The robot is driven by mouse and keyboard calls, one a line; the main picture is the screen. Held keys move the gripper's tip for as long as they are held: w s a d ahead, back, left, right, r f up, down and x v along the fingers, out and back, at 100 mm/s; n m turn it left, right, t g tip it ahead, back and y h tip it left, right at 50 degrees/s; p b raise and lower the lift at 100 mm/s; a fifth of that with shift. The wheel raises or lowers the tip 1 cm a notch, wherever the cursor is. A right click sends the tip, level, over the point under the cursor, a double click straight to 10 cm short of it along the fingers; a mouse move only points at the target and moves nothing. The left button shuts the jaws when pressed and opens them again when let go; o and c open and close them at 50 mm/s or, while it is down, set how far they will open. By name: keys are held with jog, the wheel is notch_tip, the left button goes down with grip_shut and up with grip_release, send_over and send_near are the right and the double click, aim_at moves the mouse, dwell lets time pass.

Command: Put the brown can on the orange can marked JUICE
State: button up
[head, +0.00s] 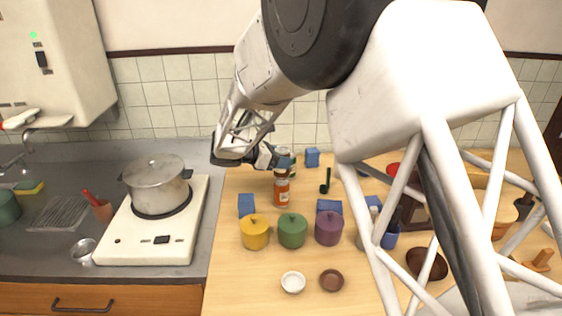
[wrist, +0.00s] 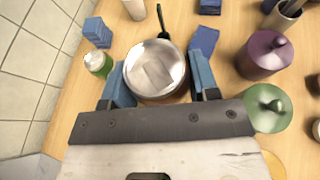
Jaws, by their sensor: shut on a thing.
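My gripper (head: 268,157) is at the back of the wooden table, just above the orange can (head: 281,190), which stands upright. In the wrist view my gripper (wrist: 162,82) is shut on the brown can (wrist: 165,99), with a blue finger on each side. The can's round metal top faces the camera, and only a strip of its brown side shows. In the head view my gripper mostly hides the brown can. The orange can does not show in the wrist view. I cannot tell whether the two cans touch.
Yellow (head: 255,233), green (head: 292,232) and purple (head: 328,229) lidded pots stand in front. A green can (wrist: 98,64), a black ladle (head: 325,182) and several blue blocks (head: 246,205) are nearby. A steel pot (head: 155,185) sits on the stove at left.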

jog(key=shift+f, duration=0.55)
jog(key=shift+f, duration=0.15)
jog(key=o, duration=0.9)
jog(key=shift+a, duration=0.1)
jog(key=v, duration=1.2)
